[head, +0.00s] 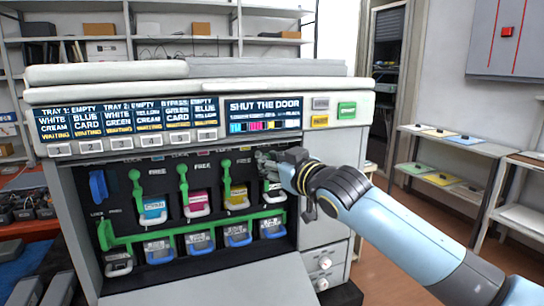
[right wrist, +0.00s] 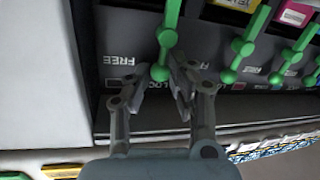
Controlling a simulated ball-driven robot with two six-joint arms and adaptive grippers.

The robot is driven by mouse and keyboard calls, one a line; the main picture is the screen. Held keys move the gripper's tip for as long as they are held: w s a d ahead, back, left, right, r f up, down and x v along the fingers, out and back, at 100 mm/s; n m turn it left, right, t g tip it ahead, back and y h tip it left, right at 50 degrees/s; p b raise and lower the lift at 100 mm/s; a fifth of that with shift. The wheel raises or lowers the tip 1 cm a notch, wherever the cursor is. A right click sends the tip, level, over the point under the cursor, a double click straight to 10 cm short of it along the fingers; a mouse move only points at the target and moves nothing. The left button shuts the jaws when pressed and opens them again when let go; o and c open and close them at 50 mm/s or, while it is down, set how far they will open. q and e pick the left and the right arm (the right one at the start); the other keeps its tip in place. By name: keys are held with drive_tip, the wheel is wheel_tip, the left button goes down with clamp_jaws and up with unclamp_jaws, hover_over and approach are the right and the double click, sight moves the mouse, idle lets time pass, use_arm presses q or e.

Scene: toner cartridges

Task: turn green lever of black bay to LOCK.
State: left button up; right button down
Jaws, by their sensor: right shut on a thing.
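The green lever (right wrist: 167,38) of the black bay is between the fingers of my right gripper (right wrist: 170,80) in the right wrist view. The gripper is shut on its round knob end. A FREE label lies left of the knob there, and LOCK lettering beside the knob is partly covered. In the head view my right gripper (head: 272,162) reaches into the rightmost upper bay and hides most of this lever. A pale cartridge handle (head: 274,196) shows below it. My left gripper is not in view.
Cyan (head: 153,207), magenta (head: 198,202) and yellow (head: 237,196) cartridges sit in the other upper bays, each with a green lever. A long green bar (head: 185,234) crosses below them. The opened front door (head: 210,285) lies below. The display (head: 262,113) reads SHUT THE DOOR.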

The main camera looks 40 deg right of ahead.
drive_tip(key=c, duration=1.5)
unclamp_jaws()
drive_tip(key=shift+o, duration=0.2)
drive_tip(key=s, duration=1.2)
drive_tip(key=shift+a+r, duration=0.3)
drive_tip(key=shift+a, duration=0.05)
